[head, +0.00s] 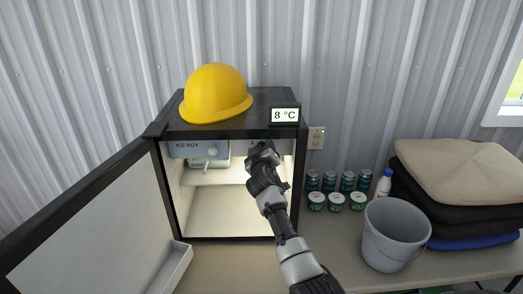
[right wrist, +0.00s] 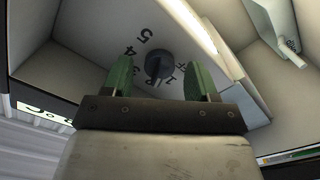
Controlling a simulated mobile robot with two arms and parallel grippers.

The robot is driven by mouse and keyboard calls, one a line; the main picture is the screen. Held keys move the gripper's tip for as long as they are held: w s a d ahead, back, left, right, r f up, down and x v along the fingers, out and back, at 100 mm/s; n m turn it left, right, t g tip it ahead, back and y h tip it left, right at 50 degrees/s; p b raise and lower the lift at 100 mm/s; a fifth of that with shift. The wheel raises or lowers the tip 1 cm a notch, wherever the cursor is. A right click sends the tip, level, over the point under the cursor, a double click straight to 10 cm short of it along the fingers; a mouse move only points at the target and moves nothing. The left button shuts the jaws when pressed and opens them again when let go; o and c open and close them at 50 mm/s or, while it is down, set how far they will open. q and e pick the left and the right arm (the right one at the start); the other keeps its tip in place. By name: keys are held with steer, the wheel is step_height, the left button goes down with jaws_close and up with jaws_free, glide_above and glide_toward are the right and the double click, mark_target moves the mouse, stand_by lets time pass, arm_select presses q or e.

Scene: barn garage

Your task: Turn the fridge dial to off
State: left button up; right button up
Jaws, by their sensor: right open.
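The small black fridge (head: 225,132) stands open on the bench, its inside lit. In the right wrist view the round dark grey dial (right wrist: 158,66) is on a light panel, with black numbers such as 5, 4 and 3 around it. My right gripper (right wrist: 160,77) is open, its two green fingers on either side of the dial in the picture; I cannot tell whether they touch it. In the head view my right gripper (head: 262,154) is at the upper right of the fridge opening and hides the dial. My left gripper is not in view.
The fridge door (head: 95,225) is swung open to the left. A yellow hard hat (head: 216,94) and an 8 °C display (head: 285,115) are on top. Several cans (head: 331,184), a white bottle (head: 384,183), a grey bucket (head: 396,234) and folded cloths (head: 455,172) stand right.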

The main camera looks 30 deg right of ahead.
steer(key=c, duration=0.9)
steer(key=shift+c, duration=0.2)
steer(key=shift+n, duration=0.4)
steer(key=n+p, duration=0.4)
steer(key=n, duration=1.2)
steer(key=shift+f+n, duration=0.15)
steer(key=shift+n, duration=0.55)
